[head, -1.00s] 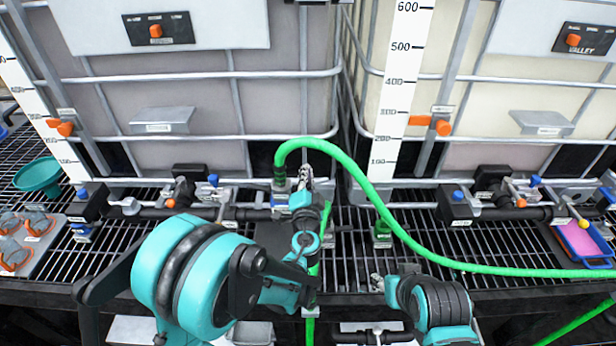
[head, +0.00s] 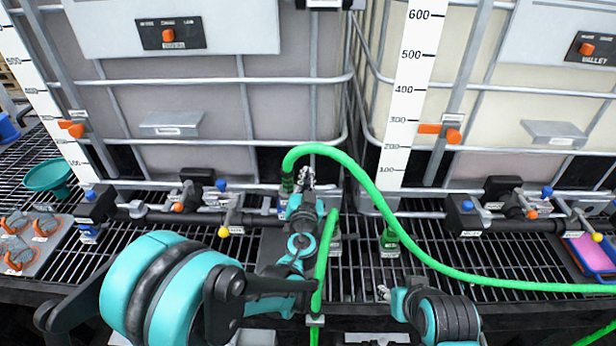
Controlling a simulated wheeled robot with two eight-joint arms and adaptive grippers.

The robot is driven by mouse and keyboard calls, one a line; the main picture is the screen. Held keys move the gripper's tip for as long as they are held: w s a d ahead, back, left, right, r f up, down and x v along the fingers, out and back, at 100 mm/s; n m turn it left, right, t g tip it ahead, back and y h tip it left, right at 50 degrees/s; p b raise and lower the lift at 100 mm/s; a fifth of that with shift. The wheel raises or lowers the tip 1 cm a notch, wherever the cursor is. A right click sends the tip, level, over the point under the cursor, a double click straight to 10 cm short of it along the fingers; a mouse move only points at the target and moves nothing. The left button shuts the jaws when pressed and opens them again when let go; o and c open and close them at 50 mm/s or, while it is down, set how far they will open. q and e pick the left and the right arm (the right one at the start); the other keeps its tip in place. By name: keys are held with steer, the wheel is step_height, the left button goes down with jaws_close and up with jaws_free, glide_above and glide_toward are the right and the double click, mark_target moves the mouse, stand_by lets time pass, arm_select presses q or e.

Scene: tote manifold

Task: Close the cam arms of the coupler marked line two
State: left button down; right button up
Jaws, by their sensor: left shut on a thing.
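A green hose (head: 365,180) arches down at its left end to a dark green coupler (head: 287,184) standing at the front of the left tank. Its line marking is not readable. My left gripper (head: 306,180) is at the right side of this coupler, shut on part of it; the fingers and wrist hide the cam arms and what exactly is pinched. My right gripper (head: 384,292) is low, near the front edge of the grating, away from the hose; its fingers are too small to tell open or shut.
A second green hose (head: 323,265) runs up beside my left wrist. A short green fitting (head: 390,238) stands on the grating (head: 350,265). A valve lever with a yellow knob (head: 223,231) is left of my gripper. A teal funnel (head: 47,176) and grey plate (head: 35,262) lie far left.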

stand_by(0.4)
arm_select(q)
steer(key=c, duration=1.6)
jaws_free()
